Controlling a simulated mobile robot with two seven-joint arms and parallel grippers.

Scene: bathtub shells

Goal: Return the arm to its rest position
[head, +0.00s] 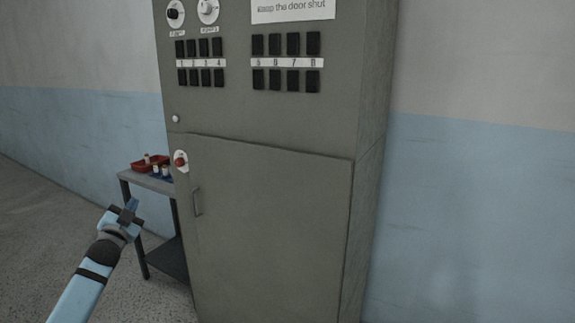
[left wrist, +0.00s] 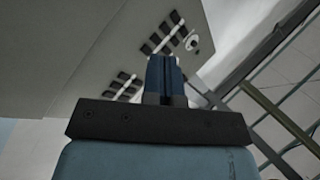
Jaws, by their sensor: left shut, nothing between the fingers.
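My left gripper (head: 130,208) is at the lower left of the head view, in front of the small side table and left of the cabinet door. Its fingers are shut with nothing between them. In the left wrist view the shut fingers (left wrist: 165,75) point up past the cabinet's front, with its black switches (left wrist: 160,38) beyond. The gripper is apart from the cabinet. My right gripper is not in view.
A tall grey cabinet (head: 270,220) stands ahead with its lower door shut. A handle (head: 197,201) and a red knob (head: 181,161) are at its left side. A small table (head: 150,182) beside it bears a red tray (head: 140,168). Floor at left is clear.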

